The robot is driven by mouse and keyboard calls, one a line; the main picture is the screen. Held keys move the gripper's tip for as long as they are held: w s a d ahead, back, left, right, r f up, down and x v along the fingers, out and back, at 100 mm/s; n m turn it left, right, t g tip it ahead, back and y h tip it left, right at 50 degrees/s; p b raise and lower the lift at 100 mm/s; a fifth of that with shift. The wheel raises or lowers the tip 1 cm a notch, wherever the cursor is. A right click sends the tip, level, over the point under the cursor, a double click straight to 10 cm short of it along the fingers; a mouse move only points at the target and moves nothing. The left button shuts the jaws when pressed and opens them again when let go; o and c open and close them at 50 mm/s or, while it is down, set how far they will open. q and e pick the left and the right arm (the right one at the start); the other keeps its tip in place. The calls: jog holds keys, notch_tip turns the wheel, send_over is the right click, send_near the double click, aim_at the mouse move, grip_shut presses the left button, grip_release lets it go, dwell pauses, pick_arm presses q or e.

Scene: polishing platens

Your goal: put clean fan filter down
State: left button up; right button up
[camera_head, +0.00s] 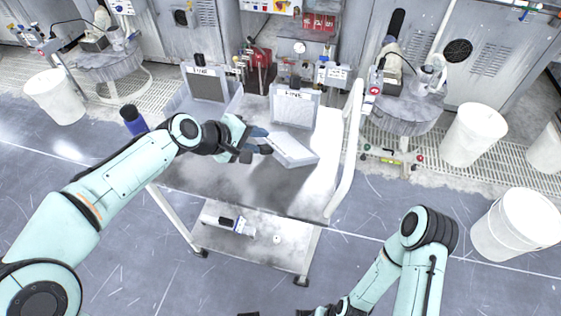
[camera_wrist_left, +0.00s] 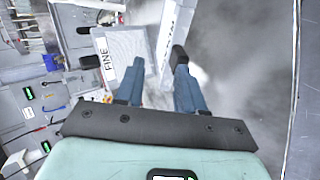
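The clean fan filter (camera_head: 291,149), a pale flat panel with a white frame, lies at a slant on the cart's top, in front of the bin labelled FINE. In the left wrist view the filter (camera_wrist_left: 175,28) shows just beyond the fingertips. My left gripper (camera_head: 264,142) is at the filter's left end, its blue fingers parted. The left wrist view shows a clear gap between the fingers (camera_wrist_left: 158,72); whether one touches the filter I cannot tell. Only dark parts of my right wrist show at the bottom edge of the head view; its fingers cannot be made out.
The grey cart (camera_head: 190,178) has a white handle (camera_head: 347,150) on its right. The FINE bin (camera_head: 293,112) and another labelled bin (camera_head: 208,88) with a dark panel stand at its back. A dark blue bottle (camera_head: 133,121) stands at the left. The front top is clear.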

pick_arm(q)
jog(key=shift+v, duration=0.8)
notch_tip(320, 180, up, 8)
jog(key=s+a+p, duration=0.1)
jog(key=p, duration=0.4)
jog(key=shift+s+a, duration=0.15)
jog(key=shift+a, duration=0.2)
jog(key=shift+s, duration=0.1)
